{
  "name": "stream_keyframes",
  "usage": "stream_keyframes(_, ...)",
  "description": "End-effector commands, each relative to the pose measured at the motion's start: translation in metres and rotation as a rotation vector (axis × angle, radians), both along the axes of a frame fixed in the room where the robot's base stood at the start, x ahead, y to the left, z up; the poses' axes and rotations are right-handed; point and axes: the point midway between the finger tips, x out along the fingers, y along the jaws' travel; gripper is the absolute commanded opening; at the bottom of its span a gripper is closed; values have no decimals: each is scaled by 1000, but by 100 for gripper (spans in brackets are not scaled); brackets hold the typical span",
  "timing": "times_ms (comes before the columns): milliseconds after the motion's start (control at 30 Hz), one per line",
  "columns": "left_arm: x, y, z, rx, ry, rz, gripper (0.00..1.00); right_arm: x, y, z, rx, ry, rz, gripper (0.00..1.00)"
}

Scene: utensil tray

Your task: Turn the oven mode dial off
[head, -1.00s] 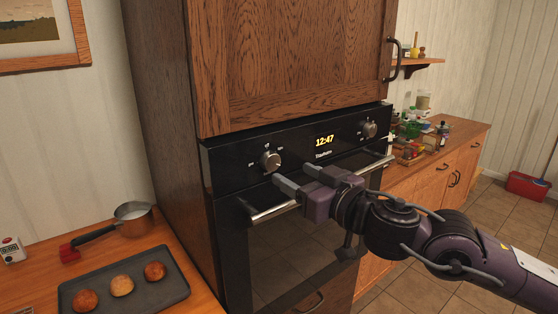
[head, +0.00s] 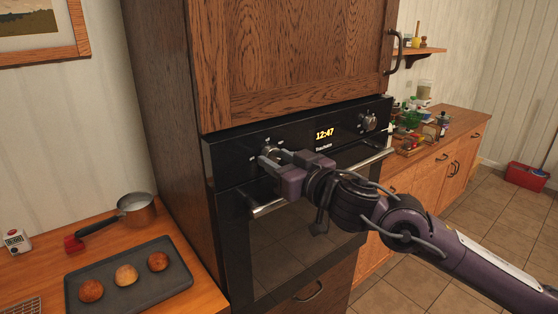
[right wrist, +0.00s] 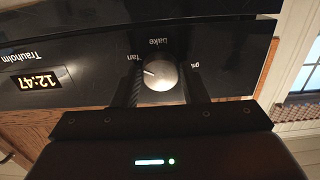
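The oven's left dial (head: 271,149) is a round silver knob on the black front panel, left of the clock. In the right wrist view the dial (right wrist: 160,76) appears upside down, with word labels around it. One reads "bake" and one seems to read "Fan"; the third is hard to read. A light mark on the knob points toward the "Fan" side. My right gripper (head: 275,159) is at the dial, its open fingers on either side of the knob. Small gaps seem to show between knob and fingers. My left gripper is out of view.
A second dial (head: 369,122) sits right of the 12:47 display (head: 325,134). The oven's handle bar (head: 330,177) runs just below my right gripper. A baking tray (head: 122,305) with buns and a saucepan (head: 137,209) are on the left counter.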

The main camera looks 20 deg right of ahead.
Motion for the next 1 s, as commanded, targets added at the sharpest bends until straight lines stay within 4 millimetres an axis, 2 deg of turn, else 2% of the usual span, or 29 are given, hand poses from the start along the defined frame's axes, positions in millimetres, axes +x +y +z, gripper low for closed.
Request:
stream_keyframes(33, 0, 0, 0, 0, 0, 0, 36, 0, 0, 0, 0, 0, 0, 32)
stream_keyframes(167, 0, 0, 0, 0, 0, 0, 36, 0, 0, 0, 0, 0, 0, 15)
stream_keyframes(200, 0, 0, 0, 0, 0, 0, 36, 0, 0, 0, 0, 0, -1, 14)
stream_keyframes(567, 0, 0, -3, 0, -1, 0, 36, 0, -1, -1, -72, -26, -1, 14)
stream_keyframes(1000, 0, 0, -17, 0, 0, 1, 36, 1, -1, -2, -414, -150, -1, 14)
